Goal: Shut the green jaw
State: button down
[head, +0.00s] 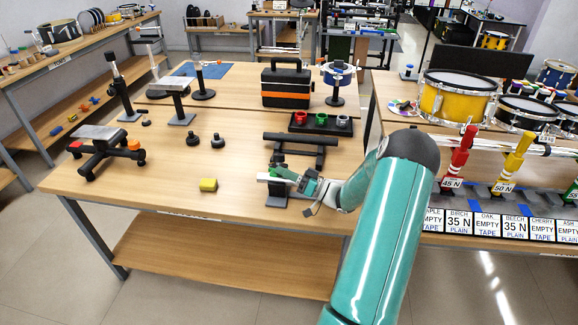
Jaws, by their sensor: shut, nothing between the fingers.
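A small clamp-like fixture with a pale bar (267,178) and a dark base (273,196) stands near the front edge of the wooden table. A green part (282,172) sits at its top, apparently the green jaw. My gripper (296,181) is shut and empty, right beside this green part on its right. At this size I cannot tell whether they touch or how wide the jaw stands. My wrist and teal arm come in from the lower right and cover the table just right of the fixture.
A black stand (318,139) is close behind the fixture, with a black tray of red, green and grey cups (320,122) beyond. The front left tabletop is clear.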

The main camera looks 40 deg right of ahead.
jog(key=shift+s+a+f, duration=0.1)
jog(key=shift+a+f, duration=0.15)
jog(key=shift+f, duration=0.35)
jog(key=shift+s+a+f, duration=0.1)
jog(key=shift+a+f, duration=0.15)
jog(key=shift+f, duration=0.35)
jog(key=shift+a+f, duration=0.15)
jog(key=shift+f, duration=0.8)
jog(key=shift+s+a+f, duration=0.1)
jog(key=shift+f, duration=0.15)
jog(key=s+d, duration=0.7)
jog(key=s, duration=0.6)
jog(key=shift+w, duration=0.1)
